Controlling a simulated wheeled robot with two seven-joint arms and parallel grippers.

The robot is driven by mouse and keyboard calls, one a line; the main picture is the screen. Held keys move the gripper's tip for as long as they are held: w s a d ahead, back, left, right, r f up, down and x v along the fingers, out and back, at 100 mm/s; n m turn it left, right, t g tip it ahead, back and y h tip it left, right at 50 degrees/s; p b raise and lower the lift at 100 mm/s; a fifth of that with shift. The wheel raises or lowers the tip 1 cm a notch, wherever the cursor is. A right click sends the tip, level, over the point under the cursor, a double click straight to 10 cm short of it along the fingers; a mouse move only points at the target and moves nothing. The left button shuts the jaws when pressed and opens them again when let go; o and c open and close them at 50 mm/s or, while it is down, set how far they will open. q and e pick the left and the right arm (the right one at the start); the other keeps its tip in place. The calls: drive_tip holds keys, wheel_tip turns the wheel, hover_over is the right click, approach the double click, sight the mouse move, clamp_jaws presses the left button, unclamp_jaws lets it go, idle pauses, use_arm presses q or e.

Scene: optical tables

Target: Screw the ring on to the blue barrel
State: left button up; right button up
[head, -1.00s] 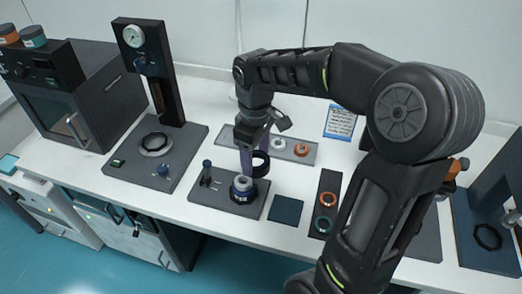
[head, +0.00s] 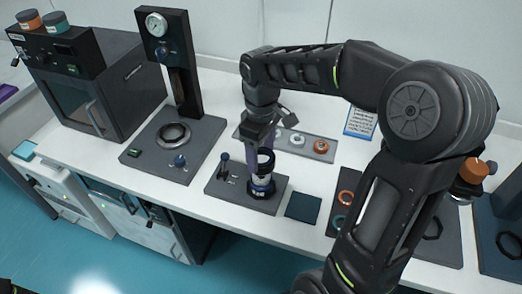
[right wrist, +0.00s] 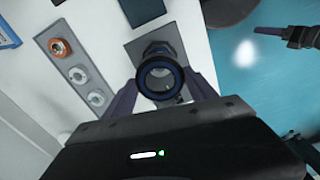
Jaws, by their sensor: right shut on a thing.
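The blue barrel (head: 261,184) stands upright in a dark fixture plate (head: 226,195) on the white table, with a pale upper part. My right gripper (head: 263,155) is shut on the black ring (head: 266,158) over the top of the barrel. In the right wrist view the ring (right wrist: 143,84) lies between my purple fingers, with blue showing inside it, roughly in line with the barrel. I cannot tell whether ring and barrel touch. What looks like my left gripper (right wrist: 285,35) shows at the upper right of the right wrist view, away from the barrel; its jaws are unclear.
A small lever (head: 224,164) stands left of the barrel on the same plate. Behind is a grey tray (head: 331,158) with a white ring (head: 297,139) and an orange ring (head: 321,146). A gauge press (head: 180,70) stands at the left. A dark square pad (head: 303,206) lies to the right.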

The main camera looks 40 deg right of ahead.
drive_tip(key=shift+f+b, duration=0.75)
drive_tip(key=shift+f, duration=0.55)
drive_tip(key=shift+f+b, duration=1.3)
drive_tip(key=shift+f, duration=0.75)
idle(3.0)
drive_tip(key=m, duration=0.3)
drive_tip(key=shift+b, duration=0.35)
drive_tip(key=m, duration=0.5)
drive_tip(key=shift+m+b, duration=0.3)
drive_tip(key=shift+b, duration=0.05)
drive_tip(key=m, duration=0.5)
drive_tip(key=shift+b, duration=0.3)
drive_tip(key=m, duration=0.3)
drive_tip(key=shift+m, duration=0.3)
drive_tip(key=o, duration=1.4)
